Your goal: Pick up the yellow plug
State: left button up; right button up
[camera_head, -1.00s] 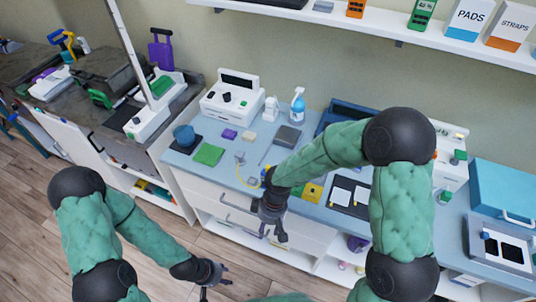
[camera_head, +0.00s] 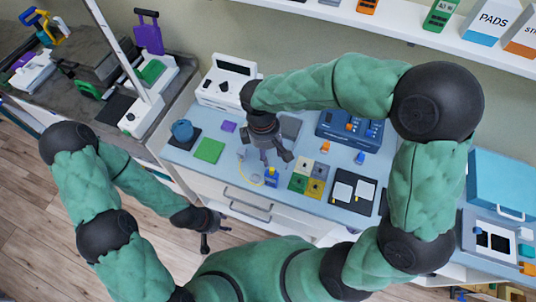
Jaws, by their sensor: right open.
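A thin yellow lead (camera_head: 243,178) curves on the blue-grey bench top (camera_head: 185,160), near its front edge. A small blue piece with yellow on it (camera_head: 271,177) stands at the right of the lead. I cannot tell for certain which part is the yellow plug; my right gripper may hide some of it. My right gripper (camera_head: 274,159) is open and empty above the bench, just behind the blue and yellow piece. My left gripper (camera_head: 215,239) is open and empty, low in front of the bench and away from these things.
A block of coloured squares (camera_head: 308,177) lies right of the lead. An orange piece (camera_head: 325,147) and a blue piece (camera_head: 360,158) stand behind it. A green pad (camera_head: 209,151) and a blue pot (camera_head: 183,131) are at the left. A white device (camera_head: 226,82) stands at the back.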

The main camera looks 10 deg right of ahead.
send_over(271, 169)
notch_tip(271, 169, down, 5)
jog(key=shift+s+a+r+b, duration=0.1)
jog(key=shift+r+b, duration=0.1)
jog(key=shift+b, duration=0.15)
jog(key=shift+w+d+f+b, duration=0.1)
jog(key=shift+f+b, duration=0.15)
jog(key=shift+f, duration=1.3)
jog(key=shift+w+d+f+b, duration=0.1)
jog(key=shift+f+b, duration=0.15)
jog(key=shift+f, duration=1.25)
jog(key=c, duration=0.8)
